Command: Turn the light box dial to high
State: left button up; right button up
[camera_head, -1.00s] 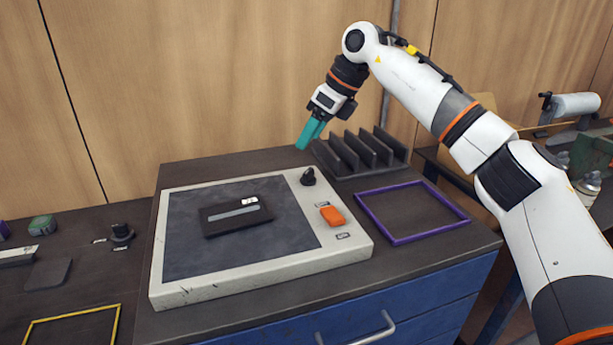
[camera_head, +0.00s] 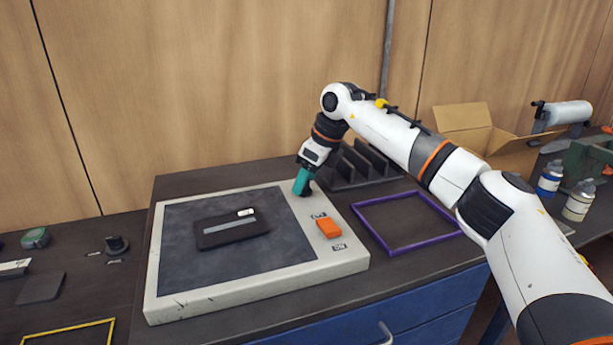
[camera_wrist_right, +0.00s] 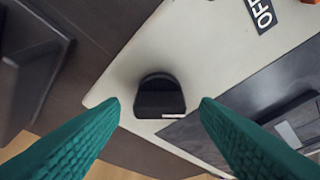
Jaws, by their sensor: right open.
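The light box (camera_head: 335,263) is a flat off-white panel with a dark grey surface, lying on the dark bench top. Its black dial is at the back right corner; the right gripper mostly hides it in the head view. In the right wrist view the dial (camera_wrist_right: 160,96) stands between the two teal fingers, with a short white mark at its edge. My right gripper (camera_head: 301,190) is open and points down over the dial, a finger on each side, with gaps showing. An orange switch (camera_head: 328,228) is on the box's right border. My left gripper is not in view.
A dark flat case (camera_head: 232,232) lies on the box. A dark slotted rack (camera_head: 350,172) stands just behind the right gripper. A purple frame (camera_head: 358,213) lies to the right. A cardboard box (camera_head: 463,118) and bottles (camera_head: 578,204) are farther right.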

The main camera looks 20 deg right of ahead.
jog(key=shift+f, duration=0.1)
jog(key=c, duration=1)
jog(key=shift+m, duration=0.3)
jog(key=m+t+h+b, duration=0.1)
jog(key=m, duration=0.1)
jog(key=shift+a+m, duration=0.1)
jog(key=shift+m, duration=0.3)
jog(key=m+h, duration=0.1)
jog(key=m, duration=0.1)
jog(key=m+b, duration=0.1)
jog(key=m, duration=0.1)
jog(key=shift+a+t+h+b, duration=0.15)
jog(key=shift+t+h+b, duration=0.15)
jog(key=shift+h, duration=0.1)
jog(key=m+h+b, duration=0.1)
jog(key=m, duration=0.3)
jog(key=shift+a, duration=0.1)
jog(key=shift+m+h, duration=0.8)
jog(key=shift+m, duration=1.1)
